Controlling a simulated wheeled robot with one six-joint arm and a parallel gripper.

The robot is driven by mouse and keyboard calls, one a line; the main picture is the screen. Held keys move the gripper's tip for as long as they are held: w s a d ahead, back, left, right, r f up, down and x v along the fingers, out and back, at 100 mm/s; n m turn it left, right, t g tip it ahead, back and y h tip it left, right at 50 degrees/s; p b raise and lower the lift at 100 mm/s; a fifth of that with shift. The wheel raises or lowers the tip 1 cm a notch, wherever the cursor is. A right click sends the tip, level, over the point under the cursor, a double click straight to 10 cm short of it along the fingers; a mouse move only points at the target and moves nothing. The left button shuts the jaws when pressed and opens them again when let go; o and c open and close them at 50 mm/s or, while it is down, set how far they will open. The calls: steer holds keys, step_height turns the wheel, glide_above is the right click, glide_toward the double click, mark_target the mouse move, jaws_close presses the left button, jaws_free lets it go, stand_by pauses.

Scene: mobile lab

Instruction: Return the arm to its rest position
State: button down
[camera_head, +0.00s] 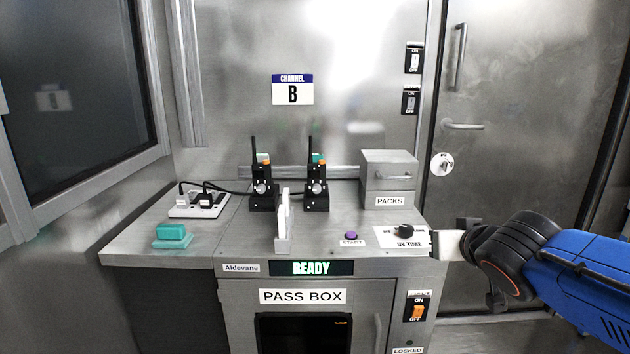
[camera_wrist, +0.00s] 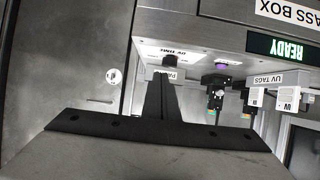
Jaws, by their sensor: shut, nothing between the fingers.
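My arm (camera_head: 570,265), blue with a black joint, reaches in from the right in the head view. Its pale end part is beside the right edge of the counter, close to the black UV time dial (camera_head: 403,231). My gripper (camera_wrist: 161,80) shows in the wrist view as two dark fingers shut together with nothing between them. The dial (camera_wrist: 171,61) appears just beyond the fingertips there; I cannot tell whether they touch. In the head view the fingers cannot be made out clearly.
The counter (camera_head: 125,250) holds two black radios (camera_head: 262,190) (camera_head: 316,190), a power strip (camera_head: 198,205), a teal block (camera_head: 171,236), a white upright holder (camera_head: 283,225), a packs box (camera_head: 389,180) and a purple start button (camera_head: 351,236). The pass box (camera_head: 250,320) is below. A metal door (camera_head: 540,130) stands right.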

steer(key=s+d+f+g, duration=0.1)
steer(key=s+f+g, duration=0.3)
steer(key=s+f, duration=0.3)
steer(key=s+d+f+g, duration=0.1)
steer(key=s+f+g, duration=0.2)
steer(key=s+f, duration=0.4)
steer(key=s, duration=0.5)
steer(key=shift+d+g, duration=0.3)
steer(key=shift+g, duration=0.1)
steer(key=shift+s, duration=0.1)
